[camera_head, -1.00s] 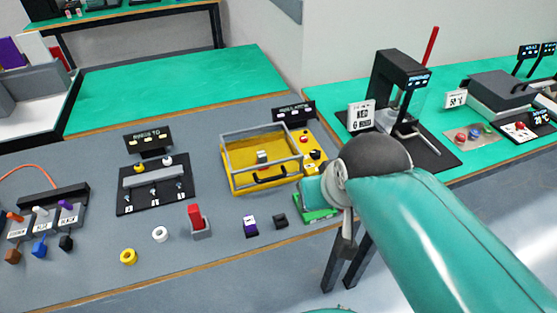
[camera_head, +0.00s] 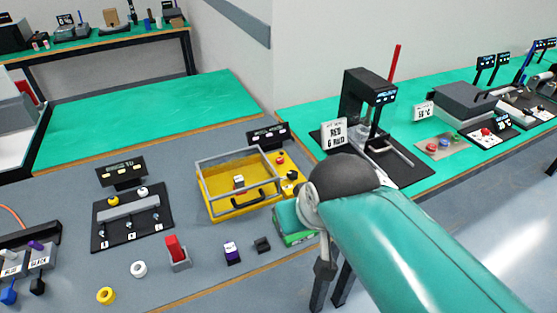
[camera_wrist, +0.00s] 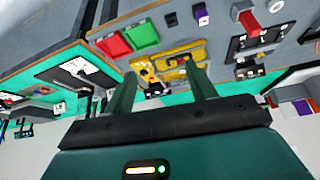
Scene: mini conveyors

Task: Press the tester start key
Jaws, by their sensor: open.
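The tester appears to be the yellow box with a grey frame and black handle (camera_head: 208,199), on the grey bench. A small white-topped block (camera_head: 239,182) sits inside it. On its right is a yellow strip with a red button (camera_head: 281,160) and darker controls beside it; I cannot read which is the start key. In the wrist view the yellow tester (camera_wrist: 184,52) shows beyond my gripper (camera_wrist: 162,70). The two fingers are apart and nothing shows between them but the scene behind. In the head view my arm hides the gripper.
A purple block (camera_head: 232,252) and a black block (camera_head: 262,245) lie in front. Red (camera_wrist: 112,45) and green (camera_wrist: 141,34) pads lie near the tester.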

